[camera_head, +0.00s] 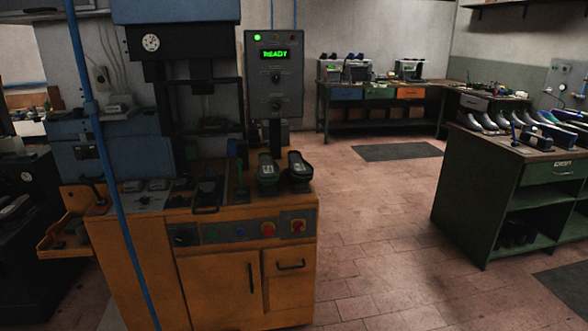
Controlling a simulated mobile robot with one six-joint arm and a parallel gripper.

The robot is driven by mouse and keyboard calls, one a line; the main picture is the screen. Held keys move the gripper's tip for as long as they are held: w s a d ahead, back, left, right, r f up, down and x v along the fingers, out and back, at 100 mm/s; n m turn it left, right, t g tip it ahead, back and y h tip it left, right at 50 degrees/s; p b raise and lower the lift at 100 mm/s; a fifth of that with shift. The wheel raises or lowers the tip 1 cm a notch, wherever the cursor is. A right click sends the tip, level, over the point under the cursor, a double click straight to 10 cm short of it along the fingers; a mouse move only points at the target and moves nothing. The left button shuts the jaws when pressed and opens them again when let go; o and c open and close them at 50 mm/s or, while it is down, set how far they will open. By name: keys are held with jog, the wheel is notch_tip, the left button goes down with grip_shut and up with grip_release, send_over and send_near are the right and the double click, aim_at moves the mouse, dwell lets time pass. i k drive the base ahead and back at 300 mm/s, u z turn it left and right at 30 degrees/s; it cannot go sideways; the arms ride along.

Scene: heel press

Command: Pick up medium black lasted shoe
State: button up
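My gripper is not in view. Two dark shoe-like forms with greenish edges and pale marks on top stand side by side on the orange machine's top, the left one (268,170) and the right one (299,168). I cannot tell whether either is the medium black lasted shoe. On the green bench (470,180) at the right, several lasted shoes (490,123) stand in a row, some greyish and some bluish. More small dark shapes (355,57) show on the far bench, too small to tell.
The press machine (220,255) with a lit READY panel (275,75) fills the left. A blue pole (118,200) crosses in front of it. Open tiled floor (375,230) lies between machine and green bench. A dark mat (398,152) lies before the far bench (380,120).

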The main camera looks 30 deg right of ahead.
aim_at(300, 171)
jog(key=i, duration=0.9)
